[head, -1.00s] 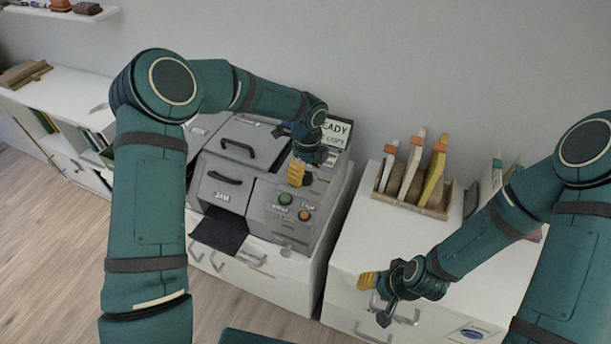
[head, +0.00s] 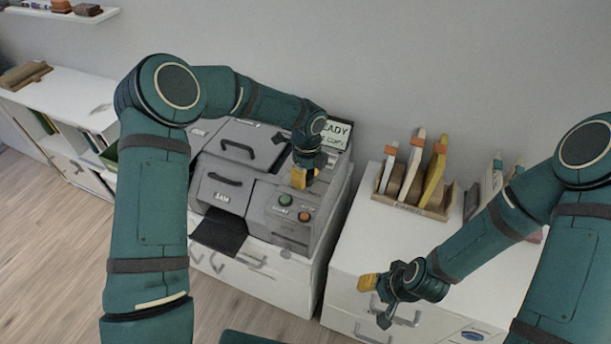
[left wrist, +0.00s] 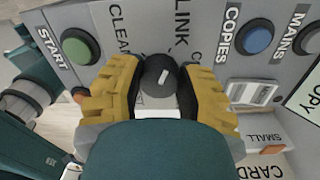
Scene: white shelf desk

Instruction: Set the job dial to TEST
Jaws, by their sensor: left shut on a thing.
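The grey machine (head: 262,200) stands on the white cabinet. In the left wrist view a round dark dial (left wrist: 160,72) with a white pointer mark sits between my yellow fingertips. My left gripper (head: 302,178) is shut on it, and its fingers also show in the left wrist view (left wrist: 160,90). The mark tilts toward the upper right. Labels reading CLEA, LINK and a partly hidden C stand around the dial; I cannot read TEST. My right gripper (head: 376,300) hangs in front of the right cabinet, empty, its fingers apart.
A green START button (left wrist: 78,46), a blue COPIES knob (left wrist: 256,38) and a dark MAINS knob (left wrist: 305,34) are near the dial. A display (head: 335,132) reading READY stands behind. A wooden rack (head: 414,206) with upright items is to the right.

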